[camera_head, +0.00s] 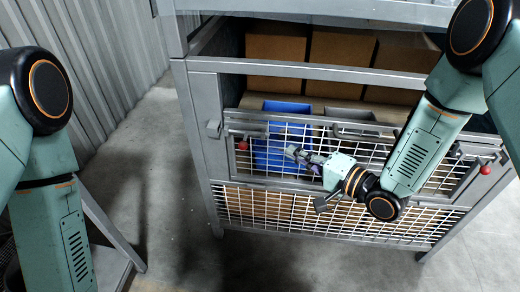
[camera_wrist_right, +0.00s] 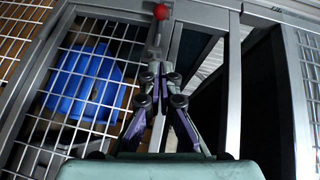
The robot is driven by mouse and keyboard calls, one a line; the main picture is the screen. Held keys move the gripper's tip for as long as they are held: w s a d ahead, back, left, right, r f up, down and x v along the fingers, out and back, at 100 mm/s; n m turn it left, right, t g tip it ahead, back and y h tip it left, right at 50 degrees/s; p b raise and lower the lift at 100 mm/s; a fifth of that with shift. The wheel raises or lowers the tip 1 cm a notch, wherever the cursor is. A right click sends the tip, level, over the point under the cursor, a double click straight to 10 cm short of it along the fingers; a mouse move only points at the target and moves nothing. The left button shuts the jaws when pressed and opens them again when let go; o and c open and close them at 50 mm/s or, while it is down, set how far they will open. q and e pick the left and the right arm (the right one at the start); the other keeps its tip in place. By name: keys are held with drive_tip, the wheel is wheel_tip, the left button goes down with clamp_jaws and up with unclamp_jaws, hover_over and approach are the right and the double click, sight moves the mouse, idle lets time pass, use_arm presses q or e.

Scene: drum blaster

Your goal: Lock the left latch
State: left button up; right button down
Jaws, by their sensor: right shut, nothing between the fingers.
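The left latch has a red ball knob (camera_head: 242,146) at the left end of the wire-mesh cage door (camera_head: 330,205). In the right wrist view the red knob (camera_wrist_right: 160,11) sits at the top on a short metal lever (camera_wrist_right: 154,42), just beyond my fingertips. My right gripper (camera_head: 291,151) is shut and empty in front of the mesh, to the right of the left knob and apart from it. Its closed fingers also show in the right wrist view (camera_wrist_right: 163,72). My left arm shows at the left edge, but its gripper is outside the picture.
A second red knob (camera_head: 486,170) is at the door's right end. A blue bin (camera_head: 284,140) and several cardboard boxes (camera_head: 340,50) are inside the metal cage. Grey floor (camera_head: 165,185) is open left of it, before a corrugated wall (camera_head: 100,40).

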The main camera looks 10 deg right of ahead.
use_arm(q)
drive_tip(key=shift+f+b, duration=1.6)
drive_tip(key=shift+f, duration=0.25)
use_arm(e)
drive_tip(key=w+a+f, duration=0.1)
drive_tip(key=w+a, duration=0.4)
drive_tip(key=a, duration=0.3)
drive_tip(key=shift+f, duration=0.3)
use_arm(q)
drive_tip(key=shift+a+r, duration=0.1)
drive_tip(key=shift+a, duration=0.05)
use_arm(e)
drive_tip(key=shift+w+a, duration=0.15)
drive_tip(key=shift+a, duration=0.05)
